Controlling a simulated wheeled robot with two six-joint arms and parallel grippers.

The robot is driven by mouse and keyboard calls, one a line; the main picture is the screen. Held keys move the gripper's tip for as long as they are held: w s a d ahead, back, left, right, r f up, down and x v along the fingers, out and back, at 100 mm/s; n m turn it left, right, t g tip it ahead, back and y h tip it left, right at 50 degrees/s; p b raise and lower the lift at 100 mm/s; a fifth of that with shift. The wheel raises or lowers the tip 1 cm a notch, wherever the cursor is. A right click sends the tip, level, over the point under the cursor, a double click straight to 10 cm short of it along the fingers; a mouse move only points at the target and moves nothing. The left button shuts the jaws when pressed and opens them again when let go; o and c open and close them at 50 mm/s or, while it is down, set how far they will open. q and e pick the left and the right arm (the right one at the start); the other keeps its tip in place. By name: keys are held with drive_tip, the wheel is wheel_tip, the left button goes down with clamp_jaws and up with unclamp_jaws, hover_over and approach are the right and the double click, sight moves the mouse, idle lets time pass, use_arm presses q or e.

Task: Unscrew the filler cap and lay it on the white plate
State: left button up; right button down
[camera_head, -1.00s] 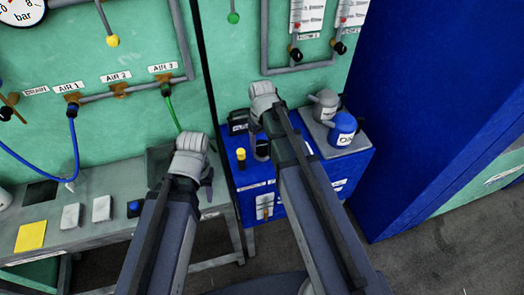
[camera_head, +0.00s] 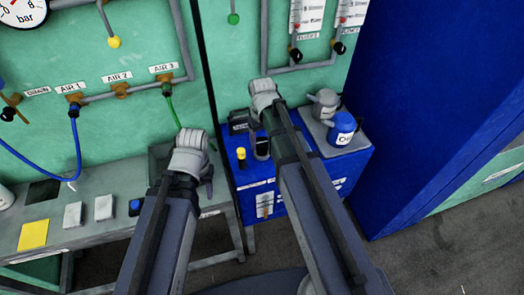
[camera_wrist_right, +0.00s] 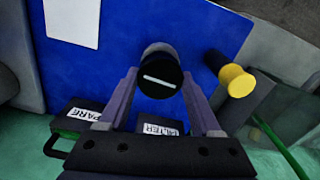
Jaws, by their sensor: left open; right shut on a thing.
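The black filler cap (camera_wrist_right: 160,76), with a white line across its top, sits between the fingers of my right gripper (camera_wrist_right: 162,98) in the right wrist view. The fingers are shut on it. A grey neck shows behind the cap; I cannot tell whether the cap is still threaded on it. The white plate (camera_wrist_right: 72,22) lies on the blue top at the upper left of that view, apart from the cap. In the head view my right arm hides most of the plate. My left gripper (camera_head: 208,182) is open and empty, left of the blue cabinet.
A yellow-topped post (camera_wrist_right: 236,80) stands close beside the cap. Labelled dark boxes (camera_wrist_right: 92,118) lie near the gripper. A grey can (camera_head: 324,103) and a blue can (camera_head: 341,128) stand on a grey tray at the right. The grey bench (camera_head: 100,225) is at the left.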

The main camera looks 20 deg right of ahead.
sight(263, 142)
use_arm(q)
drive_tip(key=shift+r, duration=0.15)
use_arm(e)
drive_tip(key=shift+r, duration=0.15)
drive_tip(key=shift+r+p, duration=1.9)
drive_tip(key=shift+p, duration=0.1)
use_arm(q)
wheel_tip(263, 142, up, 4)
drive_tip(key=shift+f, duration=0.1)
drive_tip(key=shift+d, duration=0.1)
use_arm(e)
drive_tip(key=shift+d, duration=0.1)
